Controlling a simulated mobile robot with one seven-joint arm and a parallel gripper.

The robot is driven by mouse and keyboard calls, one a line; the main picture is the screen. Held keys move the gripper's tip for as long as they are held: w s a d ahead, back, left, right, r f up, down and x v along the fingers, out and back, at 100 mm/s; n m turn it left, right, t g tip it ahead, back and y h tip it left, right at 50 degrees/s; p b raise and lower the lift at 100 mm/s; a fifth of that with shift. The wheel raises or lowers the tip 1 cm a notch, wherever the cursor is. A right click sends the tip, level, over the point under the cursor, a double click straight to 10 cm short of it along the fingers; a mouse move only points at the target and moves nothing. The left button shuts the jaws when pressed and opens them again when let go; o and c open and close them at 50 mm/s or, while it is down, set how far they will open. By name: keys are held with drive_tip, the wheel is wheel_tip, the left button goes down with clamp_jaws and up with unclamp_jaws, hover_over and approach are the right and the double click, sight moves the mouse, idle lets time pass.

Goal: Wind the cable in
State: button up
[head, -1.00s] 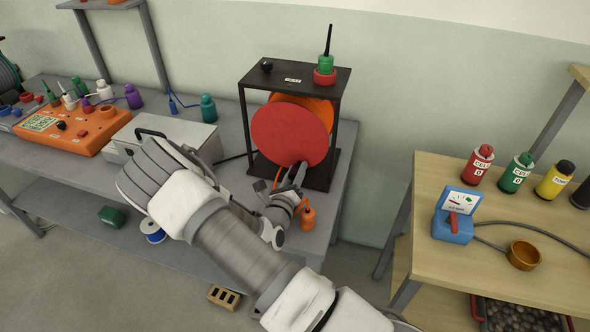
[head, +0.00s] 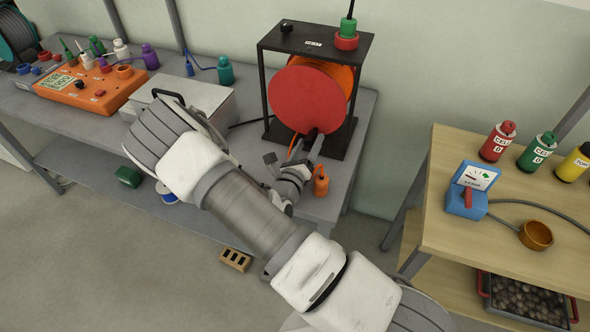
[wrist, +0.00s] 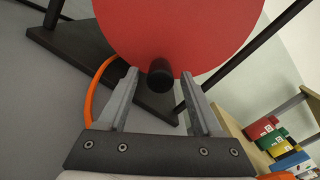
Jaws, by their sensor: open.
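The cable reel has a red disc (head: 305,98) on its front and stands in a black frame (head: 268,75) on the grey bench. Orange cable shows on the drum (head: 345,78) behind the disc. In the wrist view, a black crank knob (wrist: 160,75) sticks out from the lower part of the red disc (wrist: 180,30). My gripper (wrist: 162,92) is open, with its two fingers on either side of the knob; I cannot tell whether they touch it. Orange cable (wrist: 93,92) runs down left of the fingers. In the head view, my gripper (head: 312,145) is at the disc's lower edge, partly hiding the knob.
An orange bottle-like object (head: 320,180) stands close to my gripper. A grey case (head: 190,100) and an orange meter box (head: 90,88) are to the left on the bench. A wooden table (head: 440,225) with a blue gauge (head: 466,203) stands to the right, across a gap.

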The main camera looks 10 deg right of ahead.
drive_tip(key=v, duration=1.4)
drive_tip(key=shift+s+a, duration=0.15)
drive_tip(key=shift+s, duration=0.15)
